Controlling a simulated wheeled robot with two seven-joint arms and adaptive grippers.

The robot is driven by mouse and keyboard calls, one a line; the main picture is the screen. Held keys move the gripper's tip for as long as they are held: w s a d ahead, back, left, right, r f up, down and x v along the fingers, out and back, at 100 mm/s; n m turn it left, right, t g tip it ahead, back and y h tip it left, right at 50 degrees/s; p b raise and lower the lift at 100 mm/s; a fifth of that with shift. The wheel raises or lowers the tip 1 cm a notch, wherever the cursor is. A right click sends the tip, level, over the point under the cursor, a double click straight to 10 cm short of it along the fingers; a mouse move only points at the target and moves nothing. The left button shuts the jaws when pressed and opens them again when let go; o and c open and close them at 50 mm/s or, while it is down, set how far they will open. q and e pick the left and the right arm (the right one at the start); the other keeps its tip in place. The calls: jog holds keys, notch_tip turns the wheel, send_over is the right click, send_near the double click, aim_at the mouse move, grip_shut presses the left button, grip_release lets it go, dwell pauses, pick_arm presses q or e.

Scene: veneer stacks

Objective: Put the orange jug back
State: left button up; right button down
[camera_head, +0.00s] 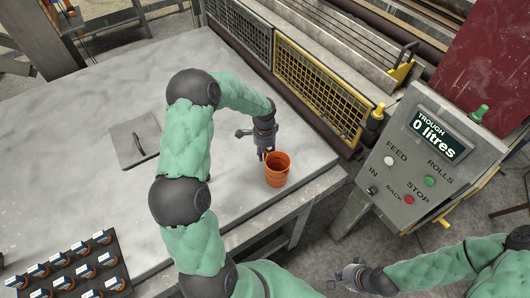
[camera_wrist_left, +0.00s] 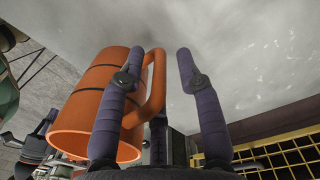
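The orange jug (camera_head: 277,170) stands upright on the grey table near its right corner. It also shows in the left wrist view (camera_wrist_left: 85,115), with its handle (camera_wrist_left: 156,85) facing my gripper. My left gripper (camera_head: 262,155) is just left of the jug in the head view. In the wrist view its two fingers (camera_wrist_left: 158,65) are spread apart, with the handle between them; neither is closed on it. The left finger overlaps the jug's body in that view; I cannot tell whether it touches. My right gripper (camera_head: 338,278) hangs low at the bottom, away from the table, too small to judge.
A grey control panel (camera_head: 411,165) reading "TROUGH 0 litres" stands at the right. A yellow mesh guard (camera_head: 320,90) runs behind the table. A flat plate with a handle (camera_head: 133,140) and a dark rack of several small items (camera_head: 75,272) lie on the table (camera_head: 75,130).

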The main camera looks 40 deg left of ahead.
pick_arm(q)
jog(key=r, duration=0.8)
jog(key=r+p, duration=0.1)
jog(key=r, duration=0.3)
jog(key=shift+w+a+r, duration=0.1)
jog(key=shift+a+r, duration=0.05)
jog(key=shift+a, duration=0.1)
